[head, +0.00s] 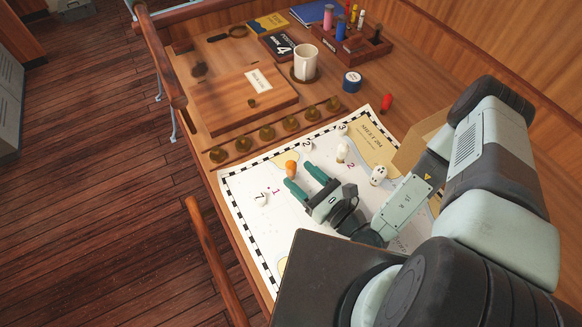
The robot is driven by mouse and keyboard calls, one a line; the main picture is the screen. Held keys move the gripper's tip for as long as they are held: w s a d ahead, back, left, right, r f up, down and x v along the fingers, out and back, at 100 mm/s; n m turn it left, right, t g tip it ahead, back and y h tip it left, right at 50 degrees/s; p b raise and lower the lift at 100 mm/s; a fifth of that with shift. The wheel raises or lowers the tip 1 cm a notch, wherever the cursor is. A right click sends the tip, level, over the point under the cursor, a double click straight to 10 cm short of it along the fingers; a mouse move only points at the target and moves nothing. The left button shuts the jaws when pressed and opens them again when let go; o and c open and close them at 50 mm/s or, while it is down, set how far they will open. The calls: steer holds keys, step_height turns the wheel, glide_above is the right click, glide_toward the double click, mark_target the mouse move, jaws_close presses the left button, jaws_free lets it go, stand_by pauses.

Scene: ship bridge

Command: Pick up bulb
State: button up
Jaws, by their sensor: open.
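My gripper (299,175) is open and low over the white chart (245,205), its two teal fingers pointing to the upper left. A small rounded orange piece (291,167) is right at the fingertips, just beyond the gap between them. I cannot tell whether they touch. A small white, bulb-shaped piece (342,152) stands on the chart to the upper right of the fingers, apart from them. A white, spotted piece (378,175) lies further right, near my arm. Which of these is the bulb is too small to tell for sure.
A wooden rack with several brass knobs (266,133) runs along the chart's far edge. A wooden rail (161,55) borders the left.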

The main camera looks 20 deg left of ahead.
steer(key=shift+x, duration=3)
steer(key=shift+c, duration=0.4)
steer(key=c, duration=0.9)
